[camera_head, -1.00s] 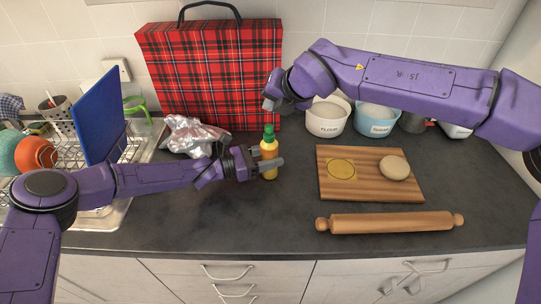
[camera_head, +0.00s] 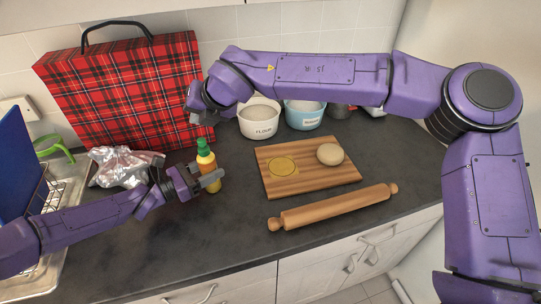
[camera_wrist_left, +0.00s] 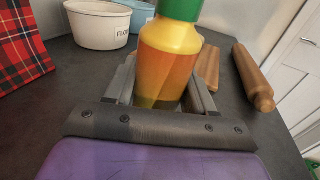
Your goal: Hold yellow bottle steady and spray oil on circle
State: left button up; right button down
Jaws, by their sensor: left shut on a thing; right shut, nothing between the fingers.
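The yellow bottle (camera_head: 212,180) with a green top stands upright on the dark counter, left of the wooden board. My left gripper (camera_head: 205,184) is shut around its body; the left wrist view shows the bottle (camera_wrist_left: 168,60) between the fingers. The yellow circle (camera_head: 283,165) lies on the left half of the wooden board (camera_head: 300,187). My right gripper (camera_head: 196,108) is shut and empty, above and slightly left of the bottle's green top, in front of the tartan case.
A ball of dough (camera_head: 330,154) sits on the board, with a rolling pin (camera_head: 335,208) in front. A flour tub (camera_head: 259,120) and a blue tub (camera_head: 304,116) stand behind. Crumpled foil (camera_head: 122,167) and a red tartan case (camera_head: 125,95) are at left.

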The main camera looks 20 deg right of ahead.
pick_arm(q)
jog(key=o, duration=1.2)
jog(key=shift+o, duration=0.2)
jog(key=v, duration=1.2)
jog(key=shift+d+f, duration=0.1)
jog(key=shift+d, duration=0.05)
